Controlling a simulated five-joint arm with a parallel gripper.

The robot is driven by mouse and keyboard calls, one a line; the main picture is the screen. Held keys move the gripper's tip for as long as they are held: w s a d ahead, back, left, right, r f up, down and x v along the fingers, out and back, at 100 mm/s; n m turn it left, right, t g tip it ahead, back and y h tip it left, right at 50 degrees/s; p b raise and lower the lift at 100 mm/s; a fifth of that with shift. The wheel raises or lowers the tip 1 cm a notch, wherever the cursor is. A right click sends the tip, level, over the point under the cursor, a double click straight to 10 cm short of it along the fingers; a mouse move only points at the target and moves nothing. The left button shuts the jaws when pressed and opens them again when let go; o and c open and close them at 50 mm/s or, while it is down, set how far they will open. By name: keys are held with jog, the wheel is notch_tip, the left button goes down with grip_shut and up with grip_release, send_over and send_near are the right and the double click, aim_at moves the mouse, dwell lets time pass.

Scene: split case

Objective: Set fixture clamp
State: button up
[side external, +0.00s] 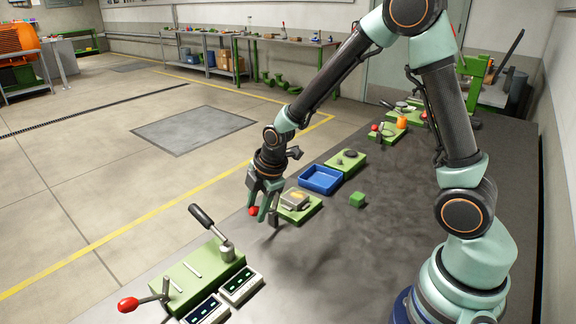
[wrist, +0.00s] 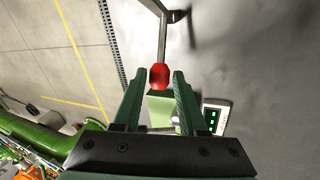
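A clamp fixture with a green base (side external: 306,212) holds a grey block (side external: 295,198) with a yellow-orange patch on top. A red knob (side external: 253,211) shows at my gripper (side external: 263,212) in the side view. In the wrist view the red knob (wrist: 159,77) sits at the end of a bent metal lever (wrist: 162,40), centred between the fingertips of my gripper (wrist: 158,79). A small gap shows on each side of the knob, so the fingers are open around or just behind it. The lever's joint to the fixture is hidden in the side view.
A green fixture (side external: 195,275) with a black-handled lever and another red-knobbed lever stands at the front left, beside two display boxes (side external: 240,286). A blue tray (side external: 320,180), a green cube (side external: 357,199) and more green fixtures lie behind. The dark table's centre is clear.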

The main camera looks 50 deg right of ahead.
grip_shut()
jog(key=shift+s, duration=0.1)
dwell(1.1)
